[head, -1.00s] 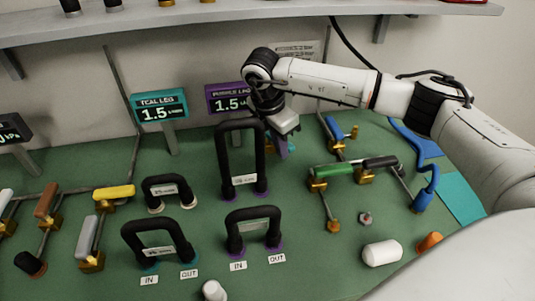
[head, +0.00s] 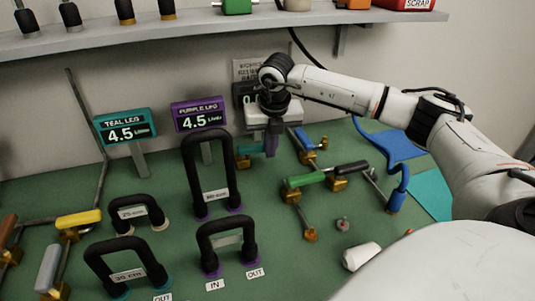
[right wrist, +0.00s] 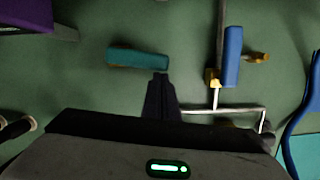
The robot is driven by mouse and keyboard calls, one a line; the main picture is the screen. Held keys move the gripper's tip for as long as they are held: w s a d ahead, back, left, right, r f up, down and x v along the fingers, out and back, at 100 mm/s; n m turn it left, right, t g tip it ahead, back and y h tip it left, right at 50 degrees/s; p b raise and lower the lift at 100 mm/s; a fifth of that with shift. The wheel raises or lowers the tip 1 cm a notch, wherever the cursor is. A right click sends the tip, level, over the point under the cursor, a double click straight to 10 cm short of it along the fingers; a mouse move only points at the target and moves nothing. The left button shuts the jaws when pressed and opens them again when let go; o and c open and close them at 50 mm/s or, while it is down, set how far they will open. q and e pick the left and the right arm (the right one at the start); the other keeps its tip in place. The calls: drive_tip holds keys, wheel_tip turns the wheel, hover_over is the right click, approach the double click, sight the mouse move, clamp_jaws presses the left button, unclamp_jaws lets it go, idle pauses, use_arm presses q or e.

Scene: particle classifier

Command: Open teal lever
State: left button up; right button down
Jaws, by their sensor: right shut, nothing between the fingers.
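The teal lever (head: 245,160) has a teal handle on a brass fitting and stands on the green board, left of the blue lever (head: 303,139). In the right wrist view the teal lever (right wrist: 138,59) lies nearly crosswise in the picture, fully in sight. My right gripper (head: 270,150) points down at the right end of the teal handle, and its fingers are shut with nothing between them. In the right wrist view my fingertips (right wrist: 160,76) are just below the handle's right end. Whether they touch it I cannot tell. My left gripper is out of view.
The blue lever (right wrist: 232,55) is close to the right of my fingers. Green (head: 305,180) and black (head: 352,168) levers are in front. The teal sign (head: 126,130) and purple sign (head: 199,117) both read 4.5. Black hose loops stand left. A shelf (head: 180,32) runs above.

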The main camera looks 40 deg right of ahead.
drive_tip(key=shift+w+d+n, duration=0.15)
drive_tip(key=shift+d+n, duration=0.05)
drive_tip(key=shift+n, duration=0.1)
drive_tip(key=shift+w+d, duration=0.25)
drive_tip(key=shift+d, duration=0.05)
idle(0.3)
drive_tip(key=shift+r+p, duration=0.4)
drive_tip(key=shift+r, duration=0.15)
drive_tip(key=d+p+v, duration=0.1)
drive_tip(key=p+v, duration=0.5)
drive_tip(key=v, duration=0.3)
drive_tip(key=shift+s+a, duration=0.15)
drive_tip(key=shift+a, duration=0.2)
drive_tip(key=shift+f, duration=0.1)
